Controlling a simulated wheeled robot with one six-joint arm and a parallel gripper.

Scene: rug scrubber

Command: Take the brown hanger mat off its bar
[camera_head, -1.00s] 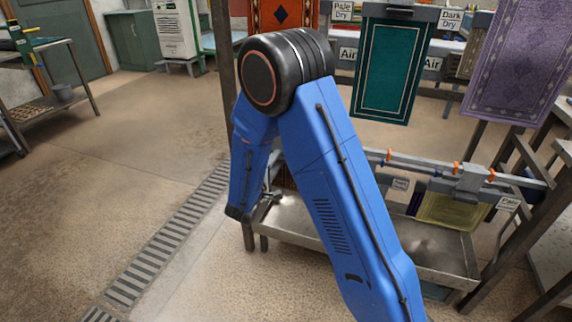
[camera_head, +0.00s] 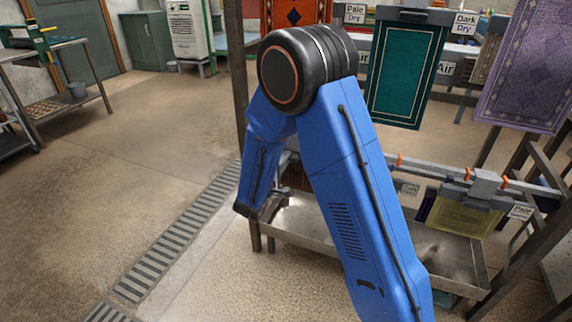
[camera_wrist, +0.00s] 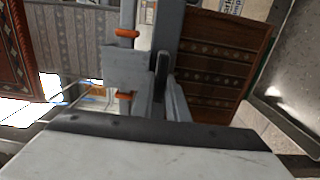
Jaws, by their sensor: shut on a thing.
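The brown hanger mat (camera_wrist: 215,65) has dark patterned bands and fills the right middle of the wrist view. Its grey hanger strip (camera_wrist: 168,28) runs along its left edge in that view. My gripper (camera_wrist: 168,88) is shut on the hanger at this strip, and its fingers cover part of it. The grey bar (camera_wrist: 127,62) with orange clips lies just left of the hanger. I cannot tell whether the hanger still touches the bar. In the head view my blue arm hides the gripper and nearly all of the mat.
A metal trough (camera_head: 305,225) stands below the bar. A yellowish mat (camera_head: 462,216) hangs farther right on the bar. A teal rug (camera_head: 405,75) and a purple rug (camera_head: 530,70) hang above. Open floor (camera_head: 140,165) lies to the left.

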